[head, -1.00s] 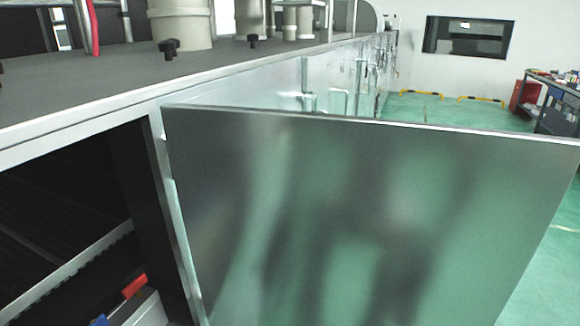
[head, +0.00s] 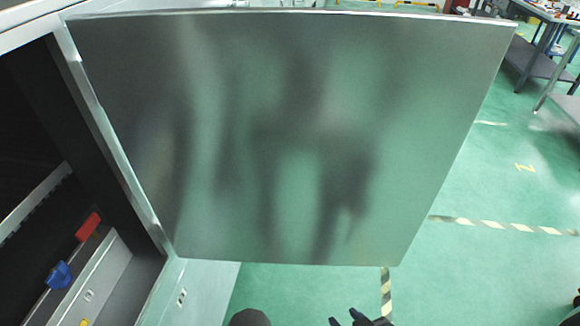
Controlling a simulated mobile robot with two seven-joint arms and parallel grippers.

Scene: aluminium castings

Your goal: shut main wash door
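The main wash door (head: 290,140) is a flat grey metal panel, hinged at its left side on the machine. It stands wide open, swung out from the dark opening (head: 25,130) at the left, and blurred reflections show on it. My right gripper (head: 346,317) shows at the bottom edge, below the door's lower edge and apart from it. Its two dark fingertips are spread with nothing between them. My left gripper is not in view.
Inside the opening are a red part (head: 88,227) and a blue part (head: 59,275) by a metal rail. Green floor (head: 480,270) with striped tape lies clear to the right. A grey workbench (head: 530,50) stands at the upper right.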

